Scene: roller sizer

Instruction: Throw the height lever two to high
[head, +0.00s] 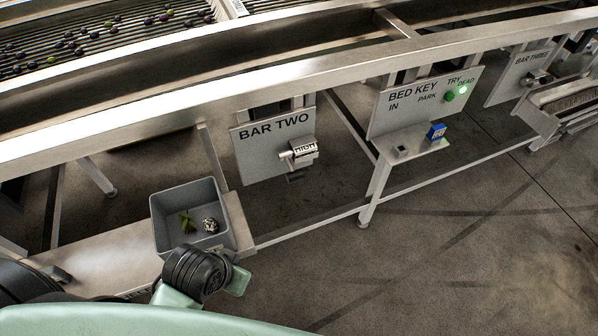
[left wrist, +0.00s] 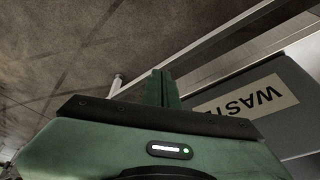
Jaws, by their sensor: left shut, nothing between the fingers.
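The BAR TWO plate (head: 255,160) hangs under the machine's front rail in the head view. Its lever (head: 300,154) is a short metal piece at the plate's right side, with a block reading HIGH. A small dark piece sits below it. I cannot tell the lever's setting for sure. My left arm's dark wrist and green gripper body show at the lower left, in front of the grey bin and apart from the lever. In the left wrist view my left gripper (left wrist: 166,88) has its green fingers together, with nothing between them. My right gripper is out of sight.
A grey bin (head: 160,220) holds a leaf and a speckled round thing; its WASTE label (left wrist: 245,100) shows in the left wrist view. Right of BAR TWO are the BED KEY panel (head: 400,108) with a blue block (head: 436,132) on its shelf, and BAR THREE (head: 515,75). Floor in front is clear.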

